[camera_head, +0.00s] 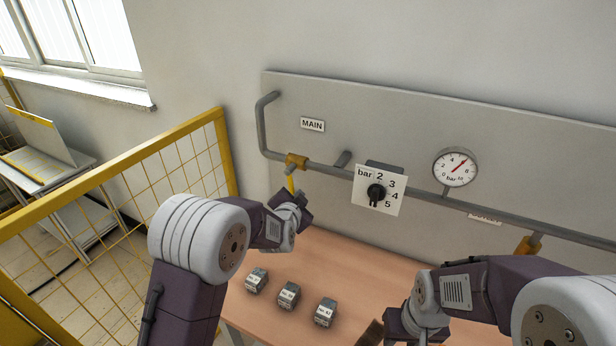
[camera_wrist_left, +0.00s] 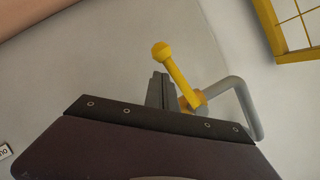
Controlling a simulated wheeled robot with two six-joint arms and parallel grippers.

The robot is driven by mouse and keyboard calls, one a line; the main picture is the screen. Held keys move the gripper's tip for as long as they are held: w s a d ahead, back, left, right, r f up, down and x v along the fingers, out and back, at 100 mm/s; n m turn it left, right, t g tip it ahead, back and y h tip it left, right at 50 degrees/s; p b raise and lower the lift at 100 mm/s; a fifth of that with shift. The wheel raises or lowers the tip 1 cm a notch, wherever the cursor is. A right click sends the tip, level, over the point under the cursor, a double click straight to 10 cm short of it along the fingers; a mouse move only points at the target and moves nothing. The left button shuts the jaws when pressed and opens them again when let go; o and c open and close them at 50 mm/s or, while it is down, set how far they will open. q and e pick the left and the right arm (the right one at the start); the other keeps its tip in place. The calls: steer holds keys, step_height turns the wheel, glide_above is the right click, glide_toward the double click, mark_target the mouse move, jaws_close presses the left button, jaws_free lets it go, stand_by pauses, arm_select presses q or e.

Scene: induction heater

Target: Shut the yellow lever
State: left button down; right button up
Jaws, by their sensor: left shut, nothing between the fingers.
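The yellow lever (camera_head: 291,184) hangs down from the yellow valve body (camera_head: 297,160) on the grey pipe, beneath the MAIN label (camera_head: 312,125). It points across the pipe run. My left gripper (camera_head: 302,198) is shut and empty, just right of the lever's lower part. In the left wrist view the lever (camera_wrist_left: 177,74) with its round knob end stands right beside the shut fingers (camera_wrist_left: 160,92); I cannot tell whether they touch. My right gripper (camera_head: 388,330) is at the bottom edge, partly cut off, and its fingers do not show clearly.
A pressure gauge (camera_head: 455,167) and a bar dial (camera_head: 377,193) sit along the pipe. Another yellow valve (camera_head: 527,245) is at the right. Several grey blocks, one here (camera_head: 288,295), lie on the wooden table (camera_head: 330,255). A yellow mesh fence (camera_head: 150,170) stands left.

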arm_select(q)
steer(key=shift+w+a+f+b, duration=0.1)
steer(key=shift+a+f+b, duration=0.2)
steer(key=shift+a, duration=0.1)
arm_select(e)
steer(key=shift+a+f, duration=0.2)
steer(key=shift+f, duration=0.25)
arm_select(q)
steer(key=shift+w+a, duration=0.1)
arm_select(e)
steer(key=shift+f, duration=0.1)
